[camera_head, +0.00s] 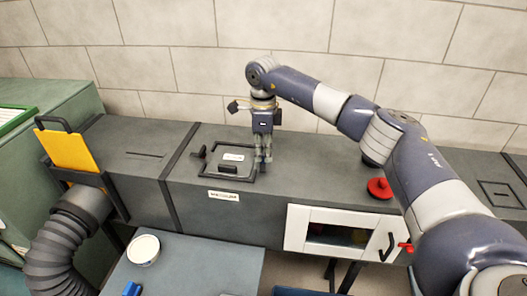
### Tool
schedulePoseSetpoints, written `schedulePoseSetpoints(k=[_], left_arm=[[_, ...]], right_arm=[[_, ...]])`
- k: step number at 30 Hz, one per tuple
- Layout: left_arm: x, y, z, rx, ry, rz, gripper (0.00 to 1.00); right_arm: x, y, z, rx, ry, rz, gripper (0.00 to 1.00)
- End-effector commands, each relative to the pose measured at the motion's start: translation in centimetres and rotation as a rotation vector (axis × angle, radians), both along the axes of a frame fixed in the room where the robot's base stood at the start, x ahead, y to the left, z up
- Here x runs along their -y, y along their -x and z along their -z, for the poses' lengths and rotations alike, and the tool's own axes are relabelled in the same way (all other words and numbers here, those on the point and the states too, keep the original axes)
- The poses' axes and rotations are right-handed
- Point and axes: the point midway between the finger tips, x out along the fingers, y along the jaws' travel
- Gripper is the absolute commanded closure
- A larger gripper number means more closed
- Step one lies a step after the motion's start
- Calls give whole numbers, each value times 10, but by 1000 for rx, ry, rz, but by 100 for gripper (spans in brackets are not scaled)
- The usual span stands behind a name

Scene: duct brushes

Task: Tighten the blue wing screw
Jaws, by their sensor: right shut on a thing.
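My right gripper (264,162) points straight down at the right edge of a black-framed hatch (238,151) on top of the grey duct. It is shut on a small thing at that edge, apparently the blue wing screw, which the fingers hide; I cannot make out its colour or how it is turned. A dark wing-shaped screw (200,152) stands at the hatch's left edge. The hatch lies flat and carries a dark handle and a pale label. My left gripper is not in view.
A red knob (379,188) sits on the duct to the right, close to my arm. A white-framed door (335,232) is on the duct's front. A yellow plate (66,148) stands upright at the left, above a ribbed hose (65,240). A round white-topped container (143,250) stands on the grey table.

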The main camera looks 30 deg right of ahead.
Motion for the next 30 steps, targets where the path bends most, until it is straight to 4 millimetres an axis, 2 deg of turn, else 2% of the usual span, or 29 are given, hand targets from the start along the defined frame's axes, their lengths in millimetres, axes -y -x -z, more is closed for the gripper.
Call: schedulePoseSetpoints(k=[30], left_arm=[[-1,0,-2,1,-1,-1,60]], right_arm=[[0,-2,-3,6,-3,967,100]])
